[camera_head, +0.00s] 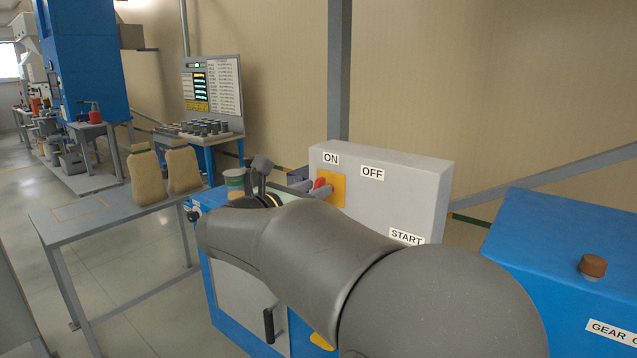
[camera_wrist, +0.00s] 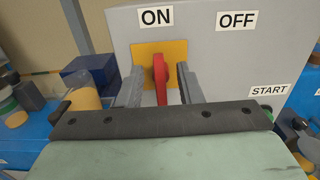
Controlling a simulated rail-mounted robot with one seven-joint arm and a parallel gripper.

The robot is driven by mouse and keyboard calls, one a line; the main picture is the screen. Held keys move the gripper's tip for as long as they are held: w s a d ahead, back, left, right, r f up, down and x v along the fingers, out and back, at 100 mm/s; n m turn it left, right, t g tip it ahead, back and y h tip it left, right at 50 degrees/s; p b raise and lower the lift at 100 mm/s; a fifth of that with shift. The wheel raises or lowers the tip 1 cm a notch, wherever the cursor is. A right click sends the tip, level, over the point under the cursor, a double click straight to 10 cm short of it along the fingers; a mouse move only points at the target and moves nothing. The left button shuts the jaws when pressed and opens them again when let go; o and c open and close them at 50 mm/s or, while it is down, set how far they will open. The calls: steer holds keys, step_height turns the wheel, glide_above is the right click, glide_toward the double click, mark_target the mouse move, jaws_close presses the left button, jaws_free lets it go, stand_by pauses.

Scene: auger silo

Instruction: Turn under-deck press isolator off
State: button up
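The isolator is a red rotary handle (camera_wrist: 161,78) on a yellow plate (camera_wrist: 150,52), set on the front of a grey box (camera_wrist: 205,70). The handle stands near upright, under the ON label (camera_wrist: 157,17); the OFF label (camera_wrist: 237,21) is to its right. My gripper (camera_wrist: 160,84) has its two fingers on either side of the handle, with a visible gap at least on the right, so it is open around it. In the head view, the red handle (camera_head: 319,183) shows just beyond my gripper (camera_head: 305,188), and my arm hides the lower box.
A START label (camera_head: 406,237) sits lower right on the box. A blue cabinet with a brown knob (camera_head: 592,266) stands at the right. A grey table (camera_head: 90,215) with two sacks (camera_head: 165,172) is at the left. A control desk (camera_head: 205,125) stands behind.

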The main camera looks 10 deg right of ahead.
steer(key=shift+x, duration=1.25)
jaws_close()
